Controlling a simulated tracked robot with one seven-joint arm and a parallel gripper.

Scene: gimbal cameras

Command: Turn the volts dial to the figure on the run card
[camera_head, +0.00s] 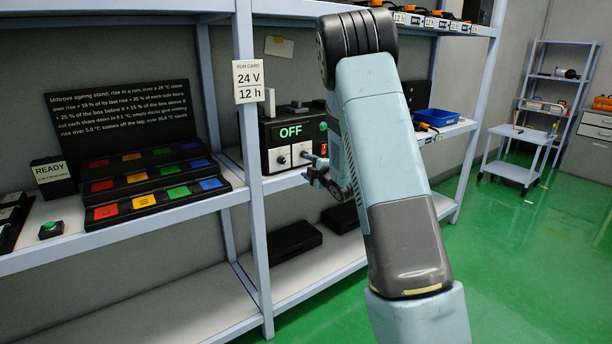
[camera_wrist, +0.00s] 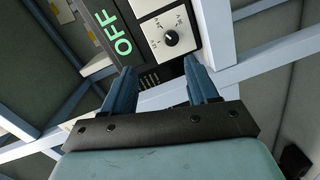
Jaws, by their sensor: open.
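The run card (camera_head: 248,82) hangs on the shelf post and reads 24 V, 12 h. Behind it on the shelf stands a dark control box (camera_head: 270,133) with a green OFF display (camera_head: 291,132). Two pale dial plates sit below the display, a left one (camera_head: 279,160) and a right one partly behind my gripper.
A stepped rack of coloured tiles (camera_head: 155,182), a black text board (camera_head: 120,118), a READY sign (camera_head: 51,172) and a green button (camera_head: 51,229) are on the left shelf. A blue bin (camera_head: 436,118) is right of my arm. The shelf post stands just left of the box.

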